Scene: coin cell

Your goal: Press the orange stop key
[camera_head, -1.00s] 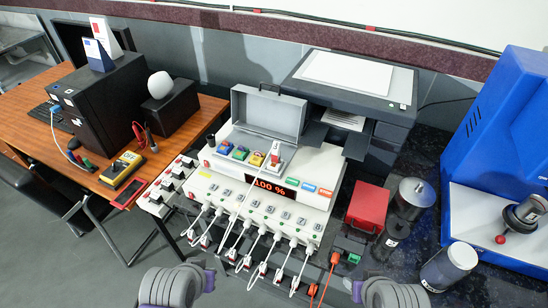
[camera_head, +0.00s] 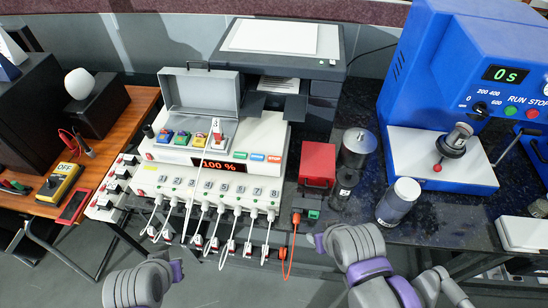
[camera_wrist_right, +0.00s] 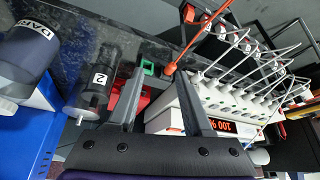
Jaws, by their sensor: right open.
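The orange stop key (camera_head: 273,159) is the rightmost of three small coloured keys on the front of the white charger box (camera_head: 180,178). A blue key (camera_head: 257,156) and a green key (camera_head: 239,155) are to its left, near the "100 %" display (camera_head: 214,164). My right gripper (camera_head: 318,241) is in front of the table edge, below and right of the key and apart from it. In the right wrist view my right gripper (camera_wrist_right: 158,72) is open and empty. My left gripper (camera_head: 177,270) is low at the left; its fingers are not clear.
White cables and an orange cable (camera_head: 294,240) hang along the charger's front. A red box (camera_head: 318,165), dark canisters (camera_head: 344,182) and a capped jar (camera_head: 398,201) stand right of it. A blue machine (camera_head: 440,70) at the right has its own red STOP button (camera_head: 532,113).

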